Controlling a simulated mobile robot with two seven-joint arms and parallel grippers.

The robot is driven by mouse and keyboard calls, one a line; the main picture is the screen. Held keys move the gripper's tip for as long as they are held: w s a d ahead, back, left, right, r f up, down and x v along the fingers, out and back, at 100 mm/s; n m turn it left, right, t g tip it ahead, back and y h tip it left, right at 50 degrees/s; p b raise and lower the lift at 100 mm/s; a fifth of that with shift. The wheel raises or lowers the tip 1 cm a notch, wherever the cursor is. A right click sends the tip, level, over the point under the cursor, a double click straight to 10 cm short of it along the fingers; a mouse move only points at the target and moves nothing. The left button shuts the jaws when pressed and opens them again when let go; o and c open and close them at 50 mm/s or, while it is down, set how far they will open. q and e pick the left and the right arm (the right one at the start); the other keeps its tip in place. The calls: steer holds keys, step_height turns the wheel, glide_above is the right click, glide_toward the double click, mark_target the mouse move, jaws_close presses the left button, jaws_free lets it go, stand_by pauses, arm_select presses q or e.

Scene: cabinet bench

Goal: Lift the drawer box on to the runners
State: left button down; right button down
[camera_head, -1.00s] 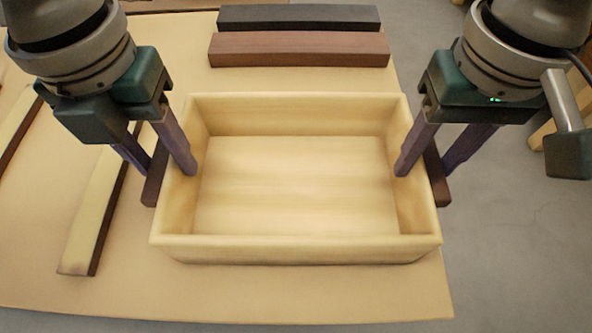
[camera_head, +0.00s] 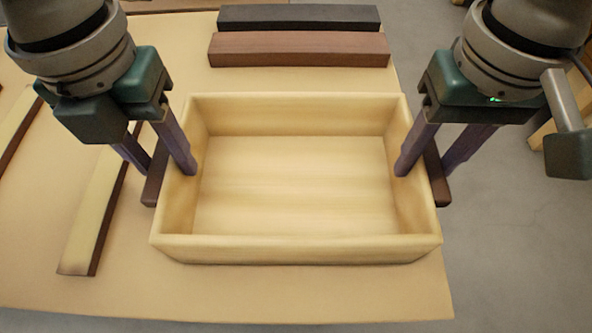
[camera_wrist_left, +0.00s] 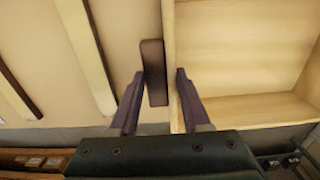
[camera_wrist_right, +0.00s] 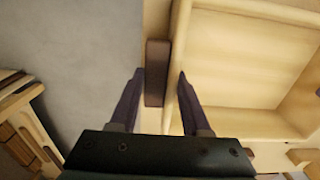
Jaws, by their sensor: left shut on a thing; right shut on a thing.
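The drawer box (camera_head: 296,246) is an open, pale wooden box, empty inside, level over the bench top in the head view. It has a dark runner strip on each outer side. My left gripper (camera_head: 170,172) is shut on the box's left wall and its strip (camera_wrist_left: 153,72), one finger inside and one outside. My right gripper (camera_head: 426,168) is shut likewise on the right wall and its strip (camera_wrist_right: 157,73). The box's underside is hidden, so I cannot tell whether it touches the bench.
The pale bench top (camera_head: 330,300) carries a black bar (camera_head: 298,17) and a brown bar (camera_head: 300,49) behind the box. A pale strip with a dark side (camera_head: 92,220) lies to the left, with another at the far left edge. Grey floor (camera_head: 520,250) shows to the right.

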arm_select(q)
steer(key=shift+r, duration=0.15)
arm_select(e)
steer(key=shift+r, duration=0.15)
